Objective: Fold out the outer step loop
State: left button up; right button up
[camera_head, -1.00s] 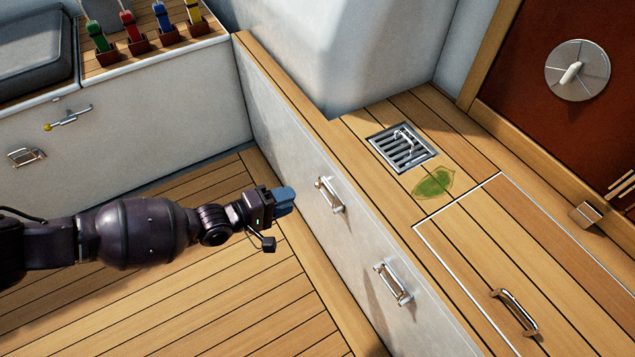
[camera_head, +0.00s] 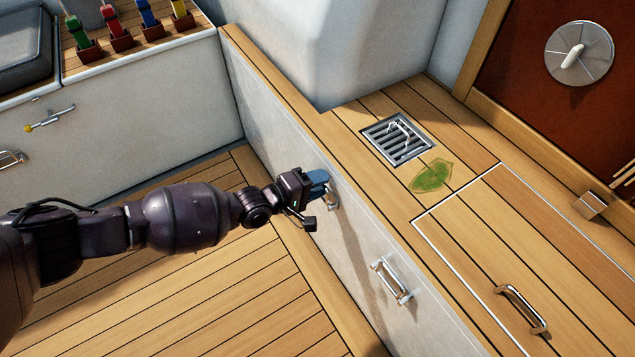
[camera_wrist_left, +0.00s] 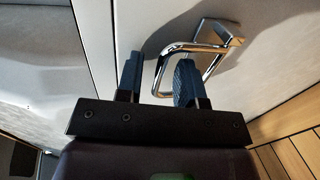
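Two chrome step loops are on the white side wall. The farther step loop (camera_head: 333,199) is at my left gripper (camera_head: 320,182) and partly hidden by it. The nearer step loop (camera_head: 391,281) is clear of the gripper. In the left wrist view, the loop at the gripper (camera_wrist_left: 205,50) runs from a mount at upper right down to the left. Its end bar lies between the two blue fingers of the left gripper (camera_wrist_left: 158,66), with gaps beside it. The fingers are apart, and the right one overlaps the loop's opening. My right gripper is out of view.
A wooden bench top with a drain grate (camera_head: 397,139), a green leaf (camera_head: 431,176) and a hatch handle (camera_head: 522,308) is above the wall. A white locker (camera_head: 120,120) stands at the left. The plank floor (camera_head: 220,310) is clear below my arm.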

pick_arm(q)
grip_shut()
jog(key=shift+s+a, duration=0.1)
jog(key=shift+s+a+f+t+h, duration=0.25)
jog(key=shift+a+t+h, duration=0.1)
jog(key=shift+t+h, duration=0.45)
jog(key=shift+s+a+f+t+h, duration=0.3)
jog(key=shift+a+t+h, duration=0.15)
jog(key=shift+h, duration=0.55)
jog(key=shift+s+a+f+t+h, duration=0.2)
jog(key=shift+s+a+t+h, duration=0.1)
jog(key=shift+t+h, duration=0.5)
jog(key=shift+a, duration=0.1)
